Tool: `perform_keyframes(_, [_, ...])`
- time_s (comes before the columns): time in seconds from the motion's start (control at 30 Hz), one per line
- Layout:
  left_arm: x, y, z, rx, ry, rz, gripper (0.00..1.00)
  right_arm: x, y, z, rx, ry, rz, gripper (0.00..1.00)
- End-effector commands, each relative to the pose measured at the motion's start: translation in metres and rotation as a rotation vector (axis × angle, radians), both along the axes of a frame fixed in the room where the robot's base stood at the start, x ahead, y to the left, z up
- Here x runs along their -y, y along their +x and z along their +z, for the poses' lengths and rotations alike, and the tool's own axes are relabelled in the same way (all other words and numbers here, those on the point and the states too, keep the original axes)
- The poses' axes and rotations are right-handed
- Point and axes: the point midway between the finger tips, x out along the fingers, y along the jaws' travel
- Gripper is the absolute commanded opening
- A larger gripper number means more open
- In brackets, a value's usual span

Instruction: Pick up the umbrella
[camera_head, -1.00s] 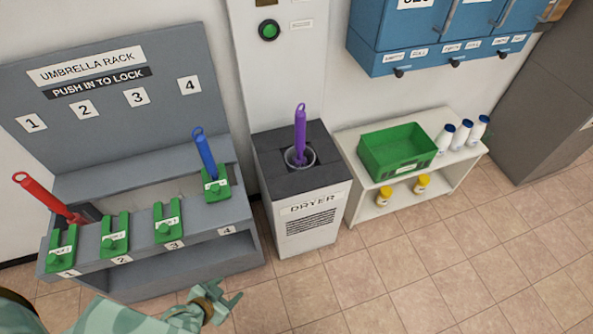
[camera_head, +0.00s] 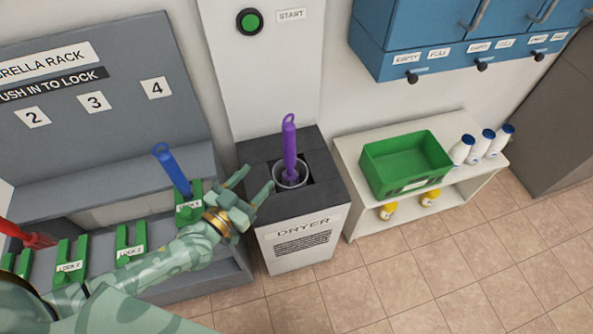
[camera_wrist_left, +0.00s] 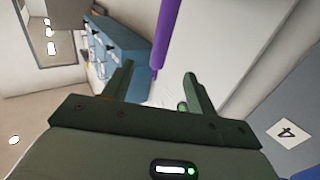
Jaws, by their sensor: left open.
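A purple umbrella (camera_head: 289,145) stands upright in the round cup of the dryer (camera_head: 305,234), its handle loop at the top. In the left wrist view the purple umbrella (camera_wrist_left: 161,38) shows ahead, beyond the gap between the fingers. My left gripper (camera_head: 253,183) is open and empty, just left of the umbrella and apart from it, near the dryer's top. A blue umbrella (camera_head: 171,170) stands in slot 4 of the umbrella rack (camera_head: 110,130), behind my left arm. A red umbrella (camera_head: 25,236) leans in the rack at the left edge. My right gripper is not in view.
Green lock blocks (camera_head: 130,246) line the rack's front. A white shelf (camera_head: 349,170) with a green crate (camera_head: 405,165), white bottles (camera_head: 477,150) and yellow bottles (camera_head: 388,211) stands right of the dryer. Blue boxes (camera_head: 420,40) hang above. The tiled floor (camera_head: 450,270) in front is clear.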

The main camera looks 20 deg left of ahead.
Motion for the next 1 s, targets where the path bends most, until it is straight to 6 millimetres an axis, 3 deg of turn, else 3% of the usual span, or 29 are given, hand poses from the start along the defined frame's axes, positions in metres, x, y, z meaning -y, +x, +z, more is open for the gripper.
perform_keyframes(0.17, [0.006, 0.019, -0.001, 0.004, -0.002, 0.001, 0.57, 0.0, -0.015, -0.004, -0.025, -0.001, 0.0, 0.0])
perform_keyframes(0.4, [0.023, 0.075, -0.004, 0.0, -0.002, 0.001, 0.57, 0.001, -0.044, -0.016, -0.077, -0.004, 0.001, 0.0])
perform_keyframes(0.53, [0.03, 0.096, -0.003, 0.0, -0.002, 0.001, 0.57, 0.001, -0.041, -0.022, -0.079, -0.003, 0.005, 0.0])
perform_keyframes(0.77, [0.036, 0.116, -0.002, 0.001, -0.003, 0.0, 0.57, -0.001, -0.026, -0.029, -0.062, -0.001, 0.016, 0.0])
perform_keyframes(0.9, [0.042, 0.139, -0.003, 0.0, -0.003, 0.001, 0.57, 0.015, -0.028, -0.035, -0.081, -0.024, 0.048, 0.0])
perform_keyframes(1.0, [0.046, 0.151, -0.002, -0.001, -0.002, 0.0, 0.57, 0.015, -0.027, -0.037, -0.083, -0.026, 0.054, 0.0])
